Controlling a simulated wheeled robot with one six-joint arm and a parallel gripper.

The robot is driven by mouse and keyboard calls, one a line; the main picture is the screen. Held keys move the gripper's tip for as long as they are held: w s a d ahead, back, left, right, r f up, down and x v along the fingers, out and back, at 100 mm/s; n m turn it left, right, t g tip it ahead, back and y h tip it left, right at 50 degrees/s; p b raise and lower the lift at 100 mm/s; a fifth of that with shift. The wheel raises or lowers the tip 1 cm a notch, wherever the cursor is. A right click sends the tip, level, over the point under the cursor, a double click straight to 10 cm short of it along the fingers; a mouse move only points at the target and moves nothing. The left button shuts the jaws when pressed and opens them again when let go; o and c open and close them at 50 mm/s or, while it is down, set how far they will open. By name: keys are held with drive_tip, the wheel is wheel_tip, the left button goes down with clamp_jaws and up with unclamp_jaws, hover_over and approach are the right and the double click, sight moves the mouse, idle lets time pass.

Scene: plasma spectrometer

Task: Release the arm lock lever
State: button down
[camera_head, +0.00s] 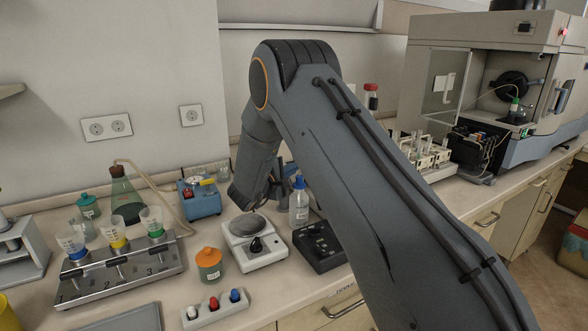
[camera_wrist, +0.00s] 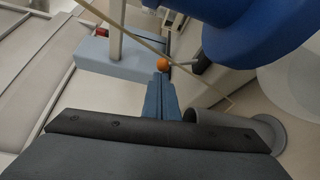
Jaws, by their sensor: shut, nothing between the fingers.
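My gripper (camera_wrist: 163,80) is shut and empty in the wrist view, its narrow blue-grey fingers pointing up the picture. A small orange ball-shaped knob (camera_wrist: 163,63) lies just past the fingertips; I cannot tell whether they touch it. A short dark rod (camera_wrist: 201,64) shows right of the knob, and I cannot tell whether they are joined or whether this is the arm lock lever. In the head view my gripper (camera_head: 279,190) is partly hidden by my arm, above the bench between the balance and a blue-capped bottle. I cannot make out the lever there.
A white balance (camera_head: 265,257), a blue-capped bottle (camera_head: 299,207), a dark box (camera_head: 321,246) and a blue device (camera_head: 200,198) crowd my gripper. An orange-lidded jar (camera_head: 209,265) and a funnel rack (camera_head: 120,268) stand left. The spectrometer (camera_head: 480,45) stands at the right.

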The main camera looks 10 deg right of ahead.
drive_tip(key=shift+s, duration=0.15)
drive_tip(key=shift+s+d+r+m+t+h+b, duration=0.2)
drive_tip(key=shift+s+m+t+h+b, duration=0.1)
drive_tip(key=shift+s+m, duration=0.35)
drive_tip(key=shift+s+d+r+m+t+h+b, duration=0.1)
drive_tip(key=shift+s+d+m+t+h+b, duration=0.15)
drive_tip(key=shift+s+m, duration=0.4)
drive_tip(key=shift+s+d+r+m+t+h+b, duration=0.15)
drive_tip(key=shift+s+m+t+h+b, duration=0.15)
drive_tip(key=shift+m, duration=0.6)
wheel_tip(320, 180, up, 10)
drive_tip(key=b, duration=0.2)
drive_tip(key=shift+f, duration=0.1)
